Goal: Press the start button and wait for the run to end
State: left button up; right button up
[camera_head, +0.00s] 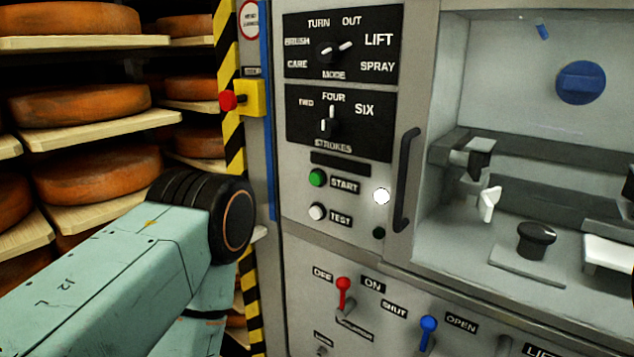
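The green start button (317,178) is on the grey control panel (290,210), left of its START label (345,185). A white TEST button (317,212) is just below it. A white round lamp (381,196) is to the right and looks bright; a dark green round one (379,233) is below that. My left arm comes in from the left, with its black joint beside the panel's left edge, apart from the start button.
Cheese wheels (95,174) lie on wooden shelves (100,130) at left. A red stop button (228,100) sticks out by the striped post. Mode and strokes dials (330,122), a dark handle (406,180), a red lever (343,290) and a blue lever (428,330) project from the machine.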

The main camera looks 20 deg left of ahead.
pick_arm(q)
jog(key=shift+c, duration=0.3)
grip_shut()
dwell(0.5)
dwell(1.2)
